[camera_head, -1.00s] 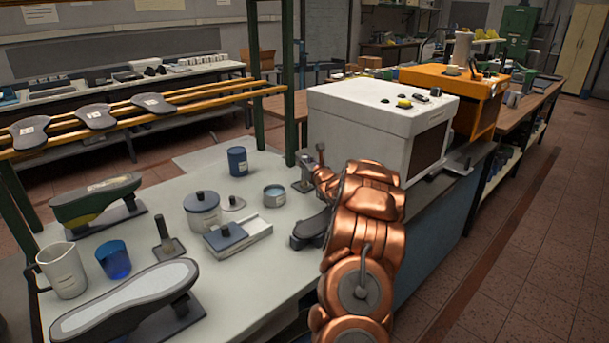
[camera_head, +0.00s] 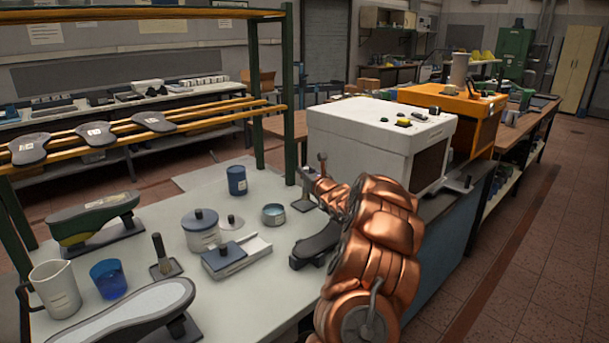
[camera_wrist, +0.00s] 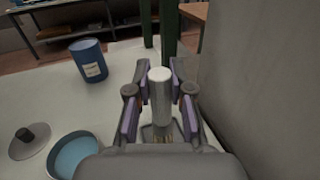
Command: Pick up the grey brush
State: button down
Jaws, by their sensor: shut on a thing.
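The grey brush (camera_wrist: 160,92) stands about upright between the fingers of my gripper (camera_wrist: 160,104) in the wrist view. It has a pale round handle, and brownish bristles seem to show low down. My gripper is shut on it. In the head view the brush (camera_head: 322,162) shows as a small grey post at my gripper (camera_head: 314,184), close to the white machine. A dark square base (camera_head: 303,204) is below or beside it. Whether the brush touches this base or the table is hard to tell.
The white machine (camera_head: 368,148) stands close on the right. A blue can (camera_head: 237,180), a small bowl (camera_head: 273,214), a lidded pot (camera_head: 201,230) and a dark post on a plate (camera_head: 163,262) stand on the table (camera_head: 185,205). A green rack post (camera_head: 289,85) rises behind.

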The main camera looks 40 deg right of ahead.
jog(key=s+a+b, duration=0.2)
jog(key=s+a, duration=0.2)
jog(key=s, duration=0.2)
jog(key=s+a+r+b, duration=0.1)
jog(key=s+a, duration=0.2)
jog(key=s, duration=0.3)
jog(key=shift+a+r+b, duration=0.2)
jog(key=shift+a+b, duration=0.15)
jog(key=shift+b, duration=0.05)
